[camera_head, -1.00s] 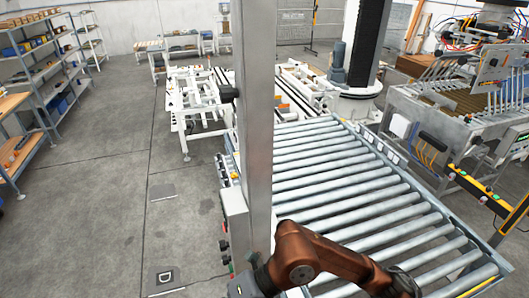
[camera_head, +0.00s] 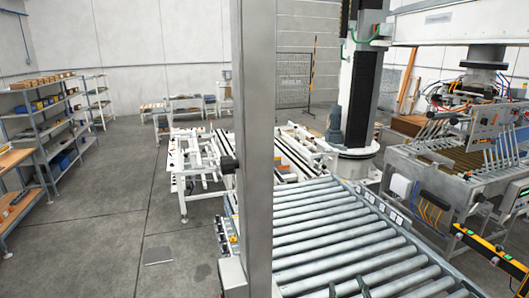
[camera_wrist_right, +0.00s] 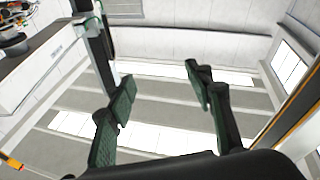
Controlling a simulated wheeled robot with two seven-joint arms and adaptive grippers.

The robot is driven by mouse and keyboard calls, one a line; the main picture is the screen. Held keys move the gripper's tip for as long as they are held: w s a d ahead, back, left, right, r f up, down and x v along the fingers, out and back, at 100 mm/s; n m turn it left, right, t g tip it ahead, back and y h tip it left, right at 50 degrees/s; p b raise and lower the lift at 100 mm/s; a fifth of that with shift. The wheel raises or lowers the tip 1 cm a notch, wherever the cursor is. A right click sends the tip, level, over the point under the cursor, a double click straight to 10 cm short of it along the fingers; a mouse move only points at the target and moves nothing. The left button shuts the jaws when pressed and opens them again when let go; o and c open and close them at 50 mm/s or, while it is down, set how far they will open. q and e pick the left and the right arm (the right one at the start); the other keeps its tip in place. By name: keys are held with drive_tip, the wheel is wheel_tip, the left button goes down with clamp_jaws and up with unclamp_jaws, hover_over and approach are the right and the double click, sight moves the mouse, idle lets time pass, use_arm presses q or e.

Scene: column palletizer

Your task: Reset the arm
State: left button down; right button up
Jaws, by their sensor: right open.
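My right gripper (camera_wrist_right: 160,84) shows in the right wrist view, with its two green-padded fingers spread apart. It is open and nothing is between the fingers. Behind the fingers are the pale walls and bright strips of the hall, so the wrist camera looks at walls, not at the conveyor. In the head view only small dark tips show at the bottom edge, in front of the roller conveyor (camera_head: 345,228); they may be part of this gripper. My left gripper is in neither current view.
A grey upright post (camera_head: 256,150) crosses the middle of the head view. Shelving (camera_head: 40,105) stands at the left. A palletizer column (camera_head: 357,95) stands behind the conveyor, with a metal machine frame (camera_head: 425,180) at the right. The floor (camera_head: 110,215) at left is open.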

drive_tip(key=s+d+f+m+g+h, duration=0.1)
drive_tip(key=s+d+f+g, duration=0.15)
drive_tip(key=f, duration=0.45)
drive_tip(key=s+d+f+m+g+h, duration=0.1)
drive_tip(key=s+d+f+g+h, duration=0.2)
drive_tip(key=f, duration=0.5)
drive_tip(key=s+d+f+m+g, duration=0.1)
drive_tip(key=d+f+g, duration=0.2)
drive_tip(key=d+f, duration=0.3)
drive_tip(key=s+d+f+g+y, duration=0.1)
drive_tip(key=s+f+g, duration=0.8)
drive_tip(key=s+f, duration=1.3)
wheel_tip(320, 180, down, 33)
drive_tip(key=s+a+g+b, duration=0.1)
drive_tip(key=s+b, duration=0.1)
drive_tip(key=b, duration=0.6)
drive_tip(key=s+f+b, duration=0.3)
drive_tip(key=s+f, duration=0.7)
drive_tip(key=f, duration=0.3)
drive_tip(key=s+f+g+y+b, duration=0.1)
drive_tip(key=s+f+b, duration=0.2)
drive_tip(key=s+f, duration=0.7)
wheel_tip(320, 180, down, 4)
drive_tip(key=shift+r+n, duration=0.1)
drive_tip(key=shift+n, duration=0.2)
